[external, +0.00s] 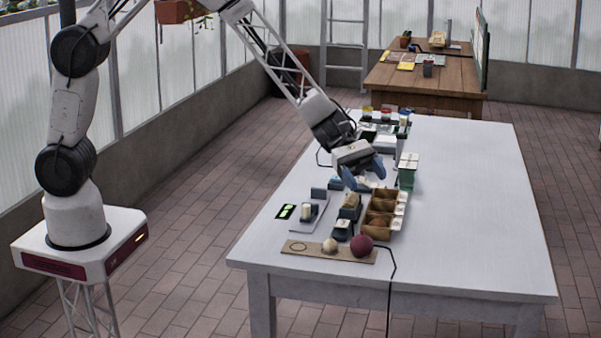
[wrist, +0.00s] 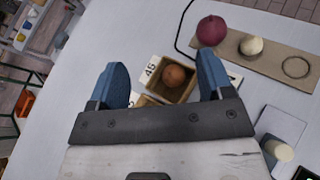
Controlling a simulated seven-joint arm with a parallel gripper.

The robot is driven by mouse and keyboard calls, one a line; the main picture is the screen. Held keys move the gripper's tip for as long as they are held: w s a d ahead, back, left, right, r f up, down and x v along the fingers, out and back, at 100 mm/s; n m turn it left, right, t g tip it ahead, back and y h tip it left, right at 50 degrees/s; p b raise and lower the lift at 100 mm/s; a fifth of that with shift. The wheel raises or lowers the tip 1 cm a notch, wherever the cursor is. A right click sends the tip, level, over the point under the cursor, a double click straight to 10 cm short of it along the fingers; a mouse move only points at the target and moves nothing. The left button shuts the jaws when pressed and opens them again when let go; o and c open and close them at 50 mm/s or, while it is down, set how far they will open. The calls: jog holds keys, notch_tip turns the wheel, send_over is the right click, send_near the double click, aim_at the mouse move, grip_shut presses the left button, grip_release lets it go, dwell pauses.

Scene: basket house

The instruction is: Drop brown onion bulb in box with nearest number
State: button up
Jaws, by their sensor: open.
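A brown onion bulb (wrist: 173,76) sits in a cardboard compartment of the box row (wrist: 192,70), beside a white label that seems to read 45. In the external view the box row (external: 393,232) lies along the table with white labels on its right side, and a brown bulb (external: 377,222) shows in its near compartment. My gripper (wrist: 163,65) is open and empty, its blue fingers spread either side of the brown bulb in the wrist view. In the external view my gripper (external: 363,177) hangs above the table, behind the box row. The other labels are unreadable.
A beige board (external: 309,253) at the near edge holds a red-purple bulb (external: 361,245), a pale bulb (external: 330,245) and an empty ring mark. A scale-like device (external: 307,212) and small dark items stand left of the boxes. The table's right side is clear.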

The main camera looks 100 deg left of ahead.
jog(key=shift+v, duration=1.15)
jog(key=s+d+r+m+g+y, duration=0.1)
jog(key=s+d+r+m+g, duration=0.1)
jog(key=s+d+r+m, duration=0.45)
jog(key=s+d+r+m+g, duration=0.1)
jog(key=s+r+m+g, duration=0.15)
jog(key=s, duration=0.75)
jog(key=s+d+r+m+g+y, duration=0.1)
jog(key=s+d+r+m+g, duration=0.1)
jog(key=s+d+r+m, duration=0.35)
jog(key=s+a+r+m+y, duration=0.1)
jog(key=s+m+y, duration=0.3)
jog(key=s, duration=1.1)
jog(key=s+a+r+m+y, duration=0.2)
jog(key=s+r+m+y, duration=0.1)
jog(key=s, duration=1.2)
jog(key=shift+a+m+y, duration=0.3)
jog(key=shift+m+y, duration=0.3)
jog(key=shift+m, duration=0.65)
